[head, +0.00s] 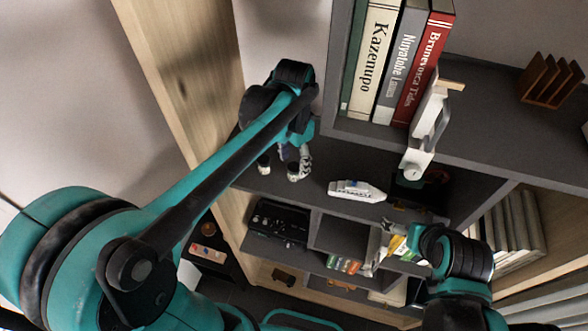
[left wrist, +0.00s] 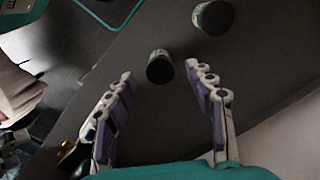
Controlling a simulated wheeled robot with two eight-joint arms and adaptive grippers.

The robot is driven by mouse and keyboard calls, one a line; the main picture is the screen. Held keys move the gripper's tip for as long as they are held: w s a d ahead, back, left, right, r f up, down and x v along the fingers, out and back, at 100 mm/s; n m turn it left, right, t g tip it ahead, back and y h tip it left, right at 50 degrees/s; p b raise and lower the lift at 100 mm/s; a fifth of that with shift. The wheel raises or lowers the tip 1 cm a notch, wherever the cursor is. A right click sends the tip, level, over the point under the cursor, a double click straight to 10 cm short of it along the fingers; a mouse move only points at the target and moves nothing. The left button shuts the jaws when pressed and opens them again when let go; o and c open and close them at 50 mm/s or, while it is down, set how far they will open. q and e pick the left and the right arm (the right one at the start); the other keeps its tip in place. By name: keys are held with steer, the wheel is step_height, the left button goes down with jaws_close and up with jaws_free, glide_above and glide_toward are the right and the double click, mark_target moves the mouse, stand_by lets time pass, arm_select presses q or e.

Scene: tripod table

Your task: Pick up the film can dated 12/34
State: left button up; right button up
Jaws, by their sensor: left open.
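Two small film cans with dark lids and pale greenish sides show in the left wrist view. The nearer can (left wrist: 160,67) stands just ahead of the gap between the fingers, and the other can (left wrist: 213,17) is farther off at the top. No date is legible on either. My left gripper (left wrist: 165,88) is open and empty, its purple-padded fingers apart on both sides of the nearer can's line. In the head view my left gripper (head: 292,160) is low over the dark shelf, partly hidden by its arm. My right gripper (head: 393,232) is by the lower compartments; its jaw opening is unclear.
A white model ship (head: 357,190) lies on the shelf right of my left gripper. Books (head: 374,60) stand on the upper shelf, whose edge is close by. A black device (head: 279,222) sits in a lower compartment. A wooden side panel (head: 190,75) bounds the left.

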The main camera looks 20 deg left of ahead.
mark_target(294, 166)
arm_select(q)
step_height(294, 166, down, 4)
steer(key=shift+w+f, duration=0.1)
steer(key=shift+w, duration=0.05)
steer(key=shift+c, duration=1.2)
steer(key=c, duration=0.9)
steer(key=shift+o, duration=0.2)
